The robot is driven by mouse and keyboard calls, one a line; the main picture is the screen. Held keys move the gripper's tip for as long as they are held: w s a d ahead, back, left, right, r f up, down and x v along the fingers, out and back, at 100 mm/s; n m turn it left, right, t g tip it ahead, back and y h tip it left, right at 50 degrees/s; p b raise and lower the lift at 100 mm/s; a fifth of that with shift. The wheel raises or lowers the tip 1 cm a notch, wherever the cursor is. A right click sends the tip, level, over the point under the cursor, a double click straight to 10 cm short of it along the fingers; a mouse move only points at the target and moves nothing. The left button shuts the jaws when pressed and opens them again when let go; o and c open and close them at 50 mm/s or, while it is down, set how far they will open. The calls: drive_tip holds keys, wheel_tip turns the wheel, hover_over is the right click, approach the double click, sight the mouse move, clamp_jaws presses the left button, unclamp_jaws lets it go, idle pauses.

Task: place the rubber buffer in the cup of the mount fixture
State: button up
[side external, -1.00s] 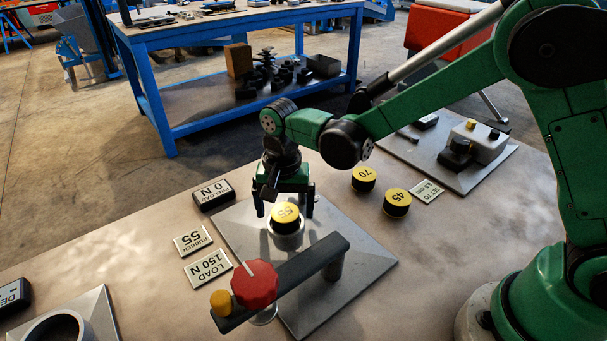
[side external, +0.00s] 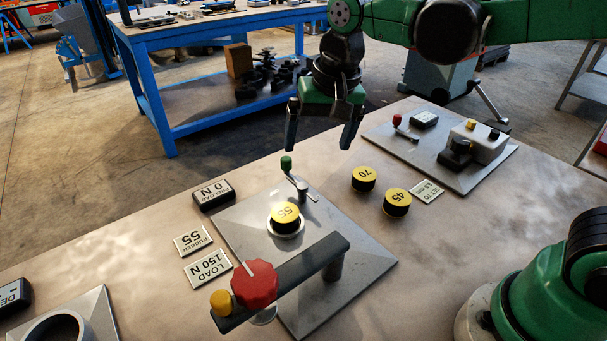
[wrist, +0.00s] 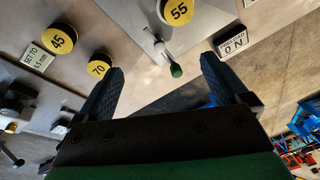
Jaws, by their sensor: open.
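The rubber buffer (side external: 285,216) is a black disc with a yellow top marked 55. It sits in the metal cup (side external: 285,234) of the mount fixture (side external: 370,266), a grey plate with an arm and red knob. It also shows in the wrist view (wrist: 178,11). My gripper (side external: 319,145) is open and empty, raised well above and behind the cup, apart from the buffer. In the wrist view its two fingers (wrist: 160,78) stand wide apart with nothing between them.
Buffers marked 70 (side external: 364,178) and 45 (side external: 397,201) stand on the table right of the fixture. A green-tipped lever (side external: 287,163) rises behind the cup. The red knob (side external: 255,284) and its bar stand in front. A second plate (side external: 400,150) with a grey device lies at the back right.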

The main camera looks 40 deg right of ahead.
drive_tip(key=s+d+f+n+t, duration=0.2)
drive_tip(key=s+d+n+t, duration=0.2)
drive_tip(key=s+d+n, duration=0.1)
drive_tip(key=shift+s+d+t, duration=0.4)
drive_tip(key=shift+s+d, duration=0.25)
drive_tip(key=shift+s, duration=0.15)
